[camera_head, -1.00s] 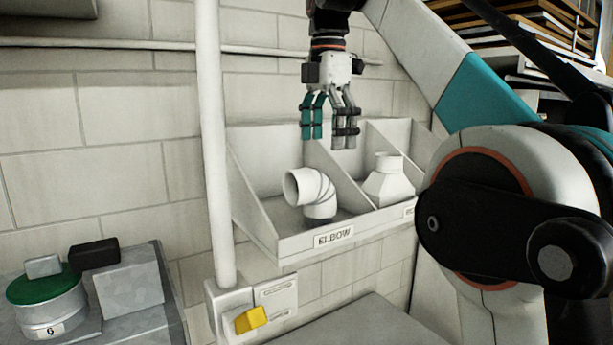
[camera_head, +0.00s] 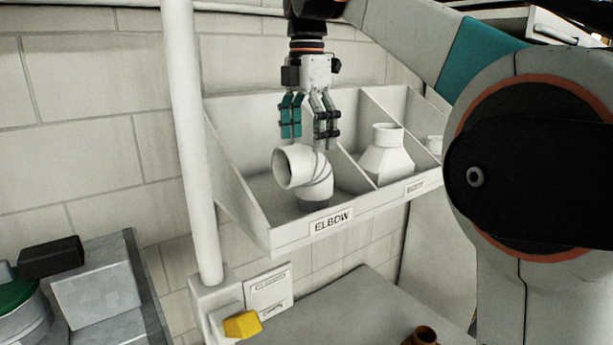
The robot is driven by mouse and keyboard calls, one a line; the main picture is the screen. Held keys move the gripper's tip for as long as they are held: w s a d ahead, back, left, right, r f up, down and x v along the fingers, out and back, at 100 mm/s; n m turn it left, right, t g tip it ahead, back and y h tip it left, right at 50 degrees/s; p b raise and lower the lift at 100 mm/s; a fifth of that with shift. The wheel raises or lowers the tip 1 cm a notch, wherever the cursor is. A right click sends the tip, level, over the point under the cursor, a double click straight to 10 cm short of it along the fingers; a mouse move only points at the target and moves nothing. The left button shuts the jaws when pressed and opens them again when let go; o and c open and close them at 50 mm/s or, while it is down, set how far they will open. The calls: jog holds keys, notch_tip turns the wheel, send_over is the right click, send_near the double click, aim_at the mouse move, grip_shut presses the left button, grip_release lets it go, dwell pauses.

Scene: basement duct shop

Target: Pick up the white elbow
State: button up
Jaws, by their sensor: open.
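The white elbow (camera_head: 304,171) sits in the left compartment of a white wall bin (camera_head: 285,240) labelled ELBOW, with its round opening facing left. My gripper (camera_head: 307,141) points down, open and empty, just above the elbow. Its fingertips reach down close to the elbow's top in the picture; whether they touch it I cannot tell.
A white reducer (camera_head: 387,157) stands in the compartment to the right, behind a slanted divider. A vertical white pipe (camera_head: 191,140) runs left of the bin. Below are a box with a yellow lever (camera_head: 242,325), a grey surface (camera_head: 350,310) and a brown fitting (camera_head: 424,337).

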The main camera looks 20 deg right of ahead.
aim_at(307, 165)
jog(key=shift+s+f, duration=0.15)
jog(key=shift+f, duration=0.25)
notch_tip(307, 165, down, 4)
jog(key=shift+s+f+p, duration=0.1)
jog(key=shift+s+p, duration=0.05)
jog(key=shift+p, duration=0.4)
jog(key=shift+f, duration=0.55)
jog(key=c, duration=1.3)
